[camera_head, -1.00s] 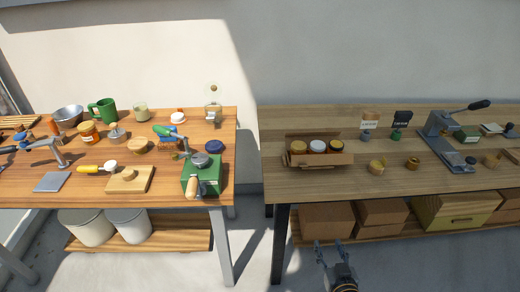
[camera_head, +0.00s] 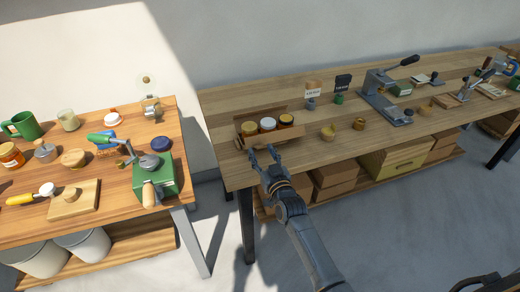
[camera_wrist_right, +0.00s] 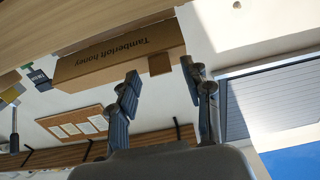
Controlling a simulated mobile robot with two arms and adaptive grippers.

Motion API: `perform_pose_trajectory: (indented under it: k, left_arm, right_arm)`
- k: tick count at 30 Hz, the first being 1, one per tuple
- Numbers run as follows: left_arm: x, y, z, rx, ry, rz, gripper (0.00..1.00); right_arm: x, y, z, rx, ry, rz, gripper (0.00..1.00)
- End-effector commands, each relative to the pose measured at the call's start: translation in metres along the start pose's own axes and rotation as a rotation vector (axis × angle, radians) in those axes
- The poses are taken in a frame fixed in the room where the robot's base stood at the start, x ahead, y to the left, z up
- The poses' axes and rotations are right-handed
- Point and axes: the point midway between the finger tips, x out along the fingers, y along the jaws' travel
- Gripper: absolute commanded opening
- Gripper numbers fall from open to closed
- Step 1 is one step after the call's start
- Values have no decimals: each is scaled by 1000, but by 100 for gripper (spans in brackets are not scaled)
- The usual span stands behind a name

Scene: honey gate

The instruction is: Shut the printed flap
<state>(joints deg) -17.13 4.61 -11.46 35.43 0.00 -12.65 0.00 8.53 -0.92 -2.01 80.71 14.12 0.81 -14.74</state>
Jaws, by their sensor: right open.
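In the right wrist view, a long cardboard face (camera_wrist_right: 120,55) carries the upside-down print "Tamberloft honey"; I cannot tell whether this is the flap or the box wall. My right gripper (camera_head: 262,155) is open and empty, just in front of the box at the table's front edge. It also shows in the wrist view (camera_wrist_right: 160,92), apart from the printed face. My left gripper is not in view.
A wooden knob (camera_head: 328,132) and a small brass-coloured piece (camera_head: 359,124) stand right of the box. A lever press (camera_head: 380,98) is farther right. Another table (camera_head: 120,190) with tools stands left, across a gap. Cartons (camera_head: 335,173) lie on the shelf below.

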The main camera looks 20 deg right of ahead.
Motion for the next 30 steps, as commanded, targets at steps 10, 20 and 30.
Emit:
perform_pose_trajectory:
  k: [10,20,30]
  left_arm:
    - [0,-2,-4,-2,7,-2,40]
    - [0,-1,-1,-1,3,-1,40]
    - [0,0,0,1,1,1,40]
  right_arm:
    - [20,0,1,0,-2,-1,49]
    - [20,0,1,0,-2,0,16]
    - [20,0,0,0,-4,0,0]
